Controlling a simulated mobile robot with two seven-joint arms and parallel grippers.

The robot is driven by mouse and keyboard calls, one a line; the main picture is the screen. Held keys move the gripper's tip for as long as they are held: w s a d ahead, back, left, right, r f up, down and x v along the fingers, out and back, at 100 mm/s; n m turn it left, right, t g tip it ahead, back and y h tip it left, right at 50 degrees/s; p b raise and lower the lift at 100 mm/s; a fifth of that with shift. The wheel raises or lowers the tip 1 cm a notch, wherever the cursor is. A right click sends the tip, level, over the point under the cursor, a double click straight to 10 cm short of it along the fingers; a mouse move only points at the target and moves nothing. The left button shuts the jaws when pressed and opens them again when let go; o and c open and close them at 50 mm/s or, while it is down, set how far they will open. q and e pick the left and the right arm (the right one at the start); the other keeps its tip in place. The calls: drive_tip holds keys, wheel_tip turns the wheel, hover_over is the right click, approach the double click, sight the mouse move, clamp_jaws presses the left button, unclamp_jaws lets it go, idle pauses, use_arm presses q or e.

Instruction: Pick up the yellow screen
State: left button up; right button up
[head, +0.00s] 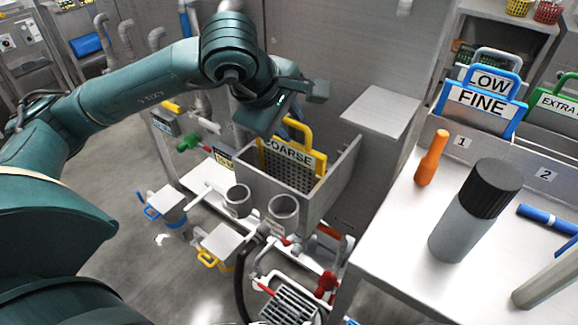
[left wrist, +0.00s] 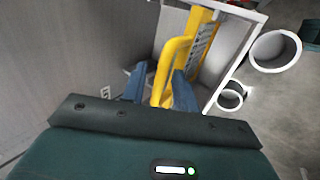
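The yellow screen (head: 292,152), labelled COARSE, stands upright in a grey open-topped box in the middle of the head view, with its dark mesh below the label. Its yellow handle (left wrist: 170,62) shows large in the left wrist view. My left gripper (head: 288,128) is over the box at the handle, pointing down. In the left wrist view its two blue fingers (left wrist: 160,88) stand on either side of the handle bar, with a gap visible on the left, so it looks open. The fingertips are partly hidden in the head view. My right gripper is not in view.
The grey box (head: 268,188) has thin walls close around the screen. Two grey cups (head: 284,209) are at its front. On the right bench stand a blue FINE screen (head: 482,104), a green screen (head: 556,104), an orange handle (head: 431,158) and a black-capped cylinder (head: 476,210).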

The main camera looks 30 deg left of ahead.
use_arm(q)
drive_tip(key=shift+w+f, duration=0.1)
drive_tip(key=shift+f, duration=0.05)
clamp_jaws()
idle(0.5)
